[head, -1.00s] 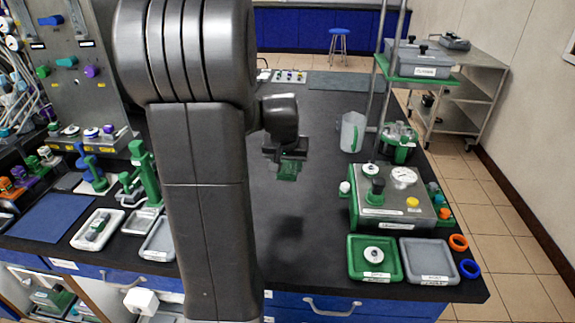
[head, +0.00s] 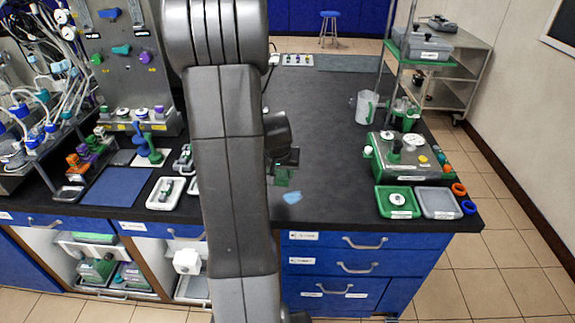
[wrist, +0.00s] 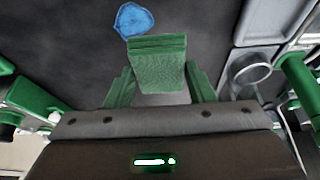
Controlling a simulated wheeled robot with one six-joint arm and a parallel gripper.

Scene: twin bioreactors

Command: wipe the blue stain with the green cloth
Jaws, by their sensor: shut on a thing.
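The blue stain (head: 291,197) is a small light blue patch on the dark bench top, just right of my arm in the head view. In the wrist view the blue stain (wrist: 134,20) lies just beyond the cloth's far edge. The green cloth (wrist: 158,66) is a folded block between the fingers of my gripper (wrist: 160,88), which is shut on it. In the head view the cloth (head: 281,177) hangs below my gripper, a little behind and left of the stain. Whether the cloth touches the bench cannot be told.
To the right stand a grey-green control box (head: 408,158), a green tray (head: 397,202), a grey tray (head: 438,202) and a clear jug (head: 366,107). To the left are a white tray (head: 166,192) and a blue mat (head: 117,187). The bench middle is clear.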

